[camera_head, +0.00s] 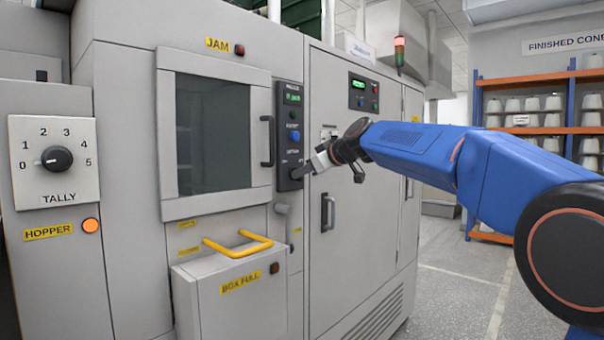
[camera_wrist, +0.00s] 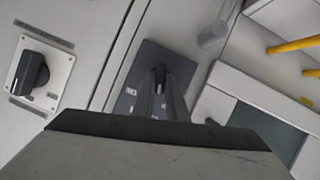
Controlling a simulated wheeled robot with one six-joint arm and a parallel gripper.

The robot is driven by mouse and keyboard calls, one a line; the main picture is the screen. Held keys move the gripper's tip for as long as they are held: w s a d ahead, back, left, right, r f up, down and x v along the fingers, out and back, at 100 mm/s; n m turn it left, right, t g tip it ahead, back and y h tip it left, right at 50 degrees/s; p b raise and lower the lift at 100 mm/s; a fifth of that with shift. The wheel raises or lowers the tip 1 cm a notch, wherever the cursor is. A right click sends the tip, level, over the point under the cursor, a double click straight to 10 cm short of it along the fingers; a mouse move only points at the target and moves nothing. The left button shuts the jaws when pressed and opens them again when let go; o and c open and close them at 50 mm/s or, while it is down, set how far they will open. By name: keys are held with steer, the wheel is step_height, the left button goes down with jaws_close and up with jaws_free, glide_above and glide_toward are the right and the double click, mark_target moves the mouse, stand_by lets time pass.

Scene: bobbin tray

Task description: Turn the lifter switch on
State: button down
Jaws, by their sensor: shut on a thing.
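The dark control panel (camera_head: 289,112) runs down the machine's front, right of the windowed door, with a green display and several buttons. My gripper (camera_head: 297,174) is at the panel's lower end. In the wrist view its fingers (camera_wrist: 160,75) are close together over the dark panel (camera_wrist: 138,75), shut on the small lifter switch there. The fingers cover the switch almost wholly, so its position cannot be told.
A rotary knob on a pale plate (camera_wrist: 45,75) is on the cabinet door nearby. The tally dial (camera_head: 57,158) is far left. A bobbin rack (camera_head: 545,75) stands at the right behind open floor.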

steer(key=m+g+y, duration=0.1)
steer(key=m, duration=0.1)
steer(key=m+g+y, duration=0.1)
steer(key=m, duration=0.2)
steer(key=m+g+y, duration=0.1)
steer(key=m, duration=0.1)
steer(key=shift+w+d+f+m+g+y, duration=0.2)
steer(key=shift+w+d+m+g+y, duration=0.1)
steer(key=shift+w+d+g+y, duration=0.1)
stand_by(0.6)
steer(key=c, duration=1.8)
jaws_free()
steer(key=shift+o, duration=0.2)
steer(key=v, duration=1.7)
steer(key=shift+d, duration=0.2)
